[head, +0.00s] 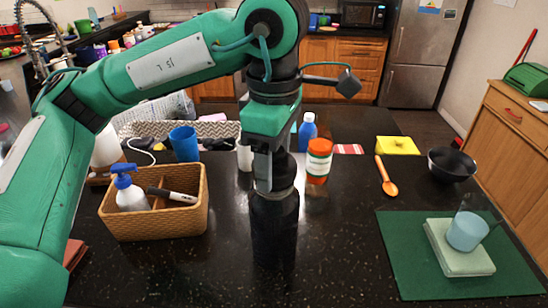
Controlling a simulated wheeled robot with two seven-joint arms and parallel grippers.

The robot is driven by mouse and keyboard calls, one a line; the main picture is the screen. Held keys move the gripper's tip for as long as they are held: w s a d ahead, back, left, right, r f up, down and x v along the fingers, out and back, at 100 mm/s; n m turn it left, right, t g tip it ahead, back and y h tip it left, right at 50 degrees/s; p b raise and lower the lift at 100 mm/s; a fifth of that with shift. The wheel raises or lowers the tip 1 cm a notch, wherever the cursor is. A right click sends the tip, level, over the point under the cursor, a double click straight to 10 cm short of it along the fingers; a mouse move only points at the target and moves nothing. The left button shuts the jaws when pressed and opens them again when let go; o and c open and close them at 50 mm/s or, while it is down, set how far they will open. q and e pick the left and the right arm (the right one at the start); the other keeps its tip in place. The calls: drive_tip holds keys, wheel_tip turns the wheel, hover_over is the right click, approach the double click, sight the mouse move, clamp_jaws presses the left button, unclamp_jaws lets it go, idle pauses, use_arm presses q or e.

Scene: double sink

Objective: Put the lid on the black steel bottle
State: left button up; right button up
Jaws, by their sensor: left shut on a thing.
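The black steel bottle (274,232) stands upright on the dark counter in the middle of the head view. My left gripper (272,180) points straight down directly over it, with its fingers at the bottle's top. My right gripper is not in view.
A wicker basket (150,222) with a pump bottle stands left of the bottle. An orange pill jar (318,162) stands behind it to the right. A green mat (410,275) with a cup on a block lies at right. The counter right of the bottle is clear.

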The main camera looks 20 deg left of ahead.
use_arm(q)
drive_tip(key=shift+b, duration=0.3)
idle(0.4)
idle(0.5)
drive_tip(key=shift+f+b, duration=0.15)
drive_tip(key=shift+b, duration=0.25)
idle(0.5)
drive_tip(key=shift+b, duration=0.35)
idle(0.5)
drive_tip(key=o, duration=1.3)
drive_tip(key=shift+o, duration=0.2)
